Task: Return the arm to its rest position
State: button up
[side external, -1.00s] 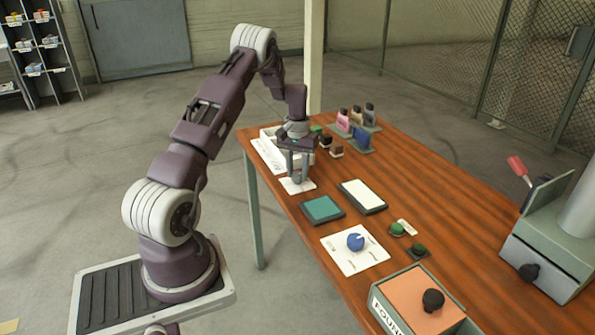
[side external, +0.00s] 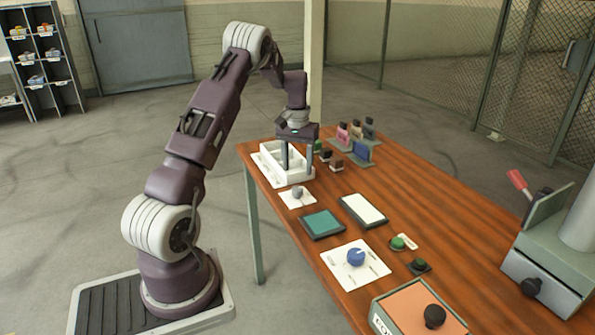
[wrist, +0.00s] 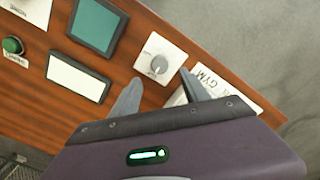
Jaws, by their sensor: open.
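My gripper (side external: 296,165) is open and empty, fingers pointing down, above the far left end of the wooden table (side external: 420,195). It hangs in front of the white compartment tray (side external: 268,168) in the side view. A grey knob on a white plate (side external: 297,196) sits below and toward the camera, clear of the fingers. In the wrist view my gripper (wrist: 158,88) has its fingers spread, with the grey knob (wrist: 158,65) showing just beyond them, untouched. Part of the white tray is hidden behind the fingers.
A teal pad (side external: 322,223), a cream pad (side external: 362,210), a blue knob on a white plate (side external: 356,257) and green buttons (side external: 398,243) lie along the table. Small stamps and bottles (side external: 355,140) stand behind my gripper. A press (side external: 550,250) is at right. Air above is free.

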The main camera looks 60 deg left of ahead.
jog(key=s+d+r+m+t, duration=0.3)
jog(key=d+r+m, duration=0.1)
jog(key=d+r, duration=1.6)
jog(key=s+d+f+m+t, duration=0.1)
jog(key=s+d+m, duration=0.4)
jog(key=s+d, duration=1.1)
jog(key=s+t, duration=0.1)
jog(key=s, duration=0.2)
jog(key=shift+d+f+t, duration=0.15)
jog(key=shift+t, duration=0.15)
